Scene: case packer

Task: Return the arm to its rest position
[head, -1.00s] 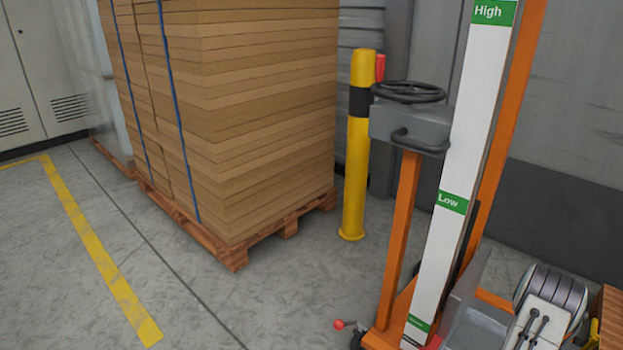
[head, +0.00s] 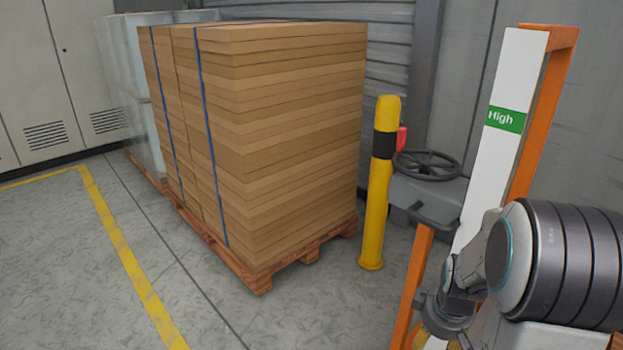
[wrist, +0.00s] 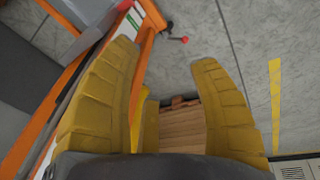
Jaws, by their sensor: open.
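My gripper (wrist: 165,65) shows in the wrist view as two yellow ridged fingers spread wide apart, with nothing between their tips. Behind them lie the grey floor and the edge of the cardboard stack. In the head view my arm is folded up at the lower right, in front of the orange and white lifter (head: 495,140). The fingers are mostly hidden there behind the arm.
A tall strapped stack of cardboard (head: 290,140) stands on a wooden pallet (head: 262,278). A yellow bollard (head: 375,215) stands between it and the lifter. Grey cabinets (head: 40,85) are at the left. The floor at the left is clear, with a yellow line (head: 130,265).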

